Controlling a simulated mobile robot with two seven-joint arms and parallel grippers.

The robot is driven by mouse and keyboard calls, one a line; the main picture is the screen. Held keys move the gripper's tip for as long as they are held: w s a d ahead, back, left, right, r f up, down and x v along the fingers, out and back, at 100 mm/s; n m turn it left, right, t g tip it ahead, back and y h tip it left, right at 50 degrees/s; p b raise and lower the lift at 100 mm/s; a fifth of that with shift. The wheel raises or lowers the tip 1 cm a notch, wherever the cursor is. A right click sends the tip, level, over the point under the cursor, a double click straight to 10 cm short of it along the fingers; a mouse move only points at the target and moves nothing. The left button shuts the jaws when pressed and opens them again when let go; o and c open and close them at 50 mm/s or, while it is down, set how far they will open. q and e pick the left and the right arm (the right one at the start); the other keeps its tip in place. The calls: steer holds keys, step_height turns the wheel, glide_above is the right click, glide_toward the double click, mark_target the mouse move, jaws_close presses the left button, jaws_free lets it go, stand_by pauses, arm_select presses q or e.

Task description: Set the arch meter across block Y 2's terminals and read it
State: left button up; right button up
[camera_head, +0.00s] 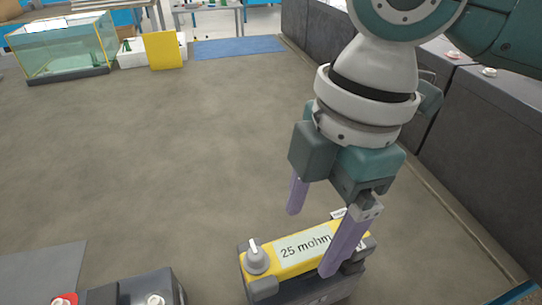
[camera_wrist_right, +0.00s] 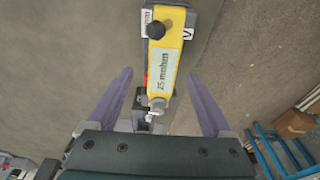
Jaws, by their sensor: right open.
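The arch meter (camera_head: 283,262) is yellow on a dark grey body, with a grey knob at its left end and a pale display reading "25 mohm". It stands low at the bottom centre of the head view. My right gripper (camera_head: 310,243) is open, its purple fingers pointing down on either side of the meter. In the right wrist view the meter (camera_wrist_right: 164,90) lies between the spread fingers (camera_wrist_right: 159,74), with gaps on both sides. What lies under the meter is hidden, and I see no block label Y 2. My left gripper is out of view.
A dark block (camera_head: 150,285) with red and white terminals is at the bottom left. Large dark blocks (camera_head: 480,130) with terminals line the right side. A glass tank (camera_head: 62,50), a yellow panel (camera_head: 163,50) and a blue mat (camera_head: 240,47) are far back. The middle floor is clear.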

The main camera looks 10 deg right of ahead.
mark_target(308, 244)
steer(key=f, duration=0.3)
steer(key=shift+s+a, duration=0.15)
steer(key=shift+s, duration=0.1)
steer(key=shift+f, duration=0.3)
steer(key=shift+f, duration=0.25)
jaws_close()
stand_by(0.7)
steer(key=shift+w, duration=0.1)
